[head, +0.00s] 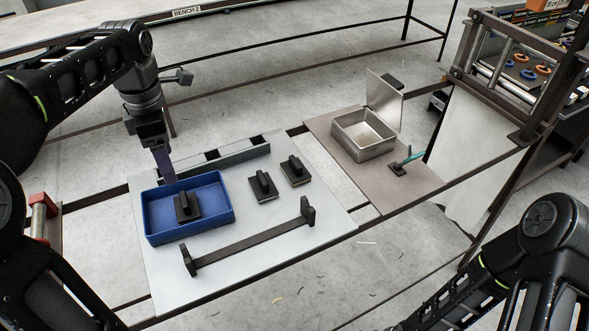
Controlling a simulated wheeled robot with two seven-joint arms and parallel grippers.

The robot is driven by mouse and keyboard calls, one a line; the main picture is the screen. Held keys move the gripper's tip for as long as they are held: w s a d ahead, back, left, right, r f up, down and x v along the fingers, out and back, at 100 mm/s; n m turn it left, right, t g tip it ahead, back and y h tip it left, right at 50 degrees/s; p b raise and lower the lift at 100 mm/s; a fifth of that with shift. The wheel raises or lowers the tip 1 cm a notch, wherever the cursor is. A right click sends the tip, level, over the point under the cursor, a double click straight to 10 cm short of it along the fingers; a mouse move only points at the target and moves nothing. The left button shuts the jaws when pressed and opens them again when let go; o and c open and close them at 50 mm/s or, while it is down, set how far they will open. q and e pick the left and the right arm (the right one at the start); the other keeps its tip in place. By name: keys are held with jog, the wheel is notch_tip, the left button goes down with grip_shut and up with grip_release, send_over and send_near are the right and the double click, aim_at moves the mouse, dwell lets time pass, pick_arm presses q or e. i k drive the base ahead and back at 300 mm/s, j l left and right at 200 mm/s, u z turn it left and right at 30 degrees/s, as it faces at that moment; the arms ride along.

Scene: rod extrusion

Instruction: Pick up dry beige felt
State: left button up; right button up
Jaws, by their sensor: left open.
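Two dark pads with upright handles stand side by side on the light grey board, a nearer pad (263,188) and a farther pad (295,171). A third similar pad (187,207) sits inside the blue tray (190,236). Thin paler edges show under the pads, but I cannot tell which one carries beige felt. My left gripper (165,172) points down over the back left part of the blue tray. It is open, with nothing seen between its fingers, and it is left of the two pads on the board. My right gripper is out of view; only my right arm shows.
A black bar with raised ends (250,240) lies at the front of the grey board (160,285). A metal box with raised lid (362,143) and a teal-handled tool (408,161) sit on the brown board (385,200). A rack (510,80) stands at right.

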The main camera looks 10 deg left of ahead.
aim_at(294, 171)
jog(key=i+l, duration=0.2)
jog(key=l, duration=0.15)
jog(key=i+l, duration=0.2)
jog(key=l, duration=0.15)
jog(key=i+l, duration=0.2)
jog(key=l, duration=0.2)
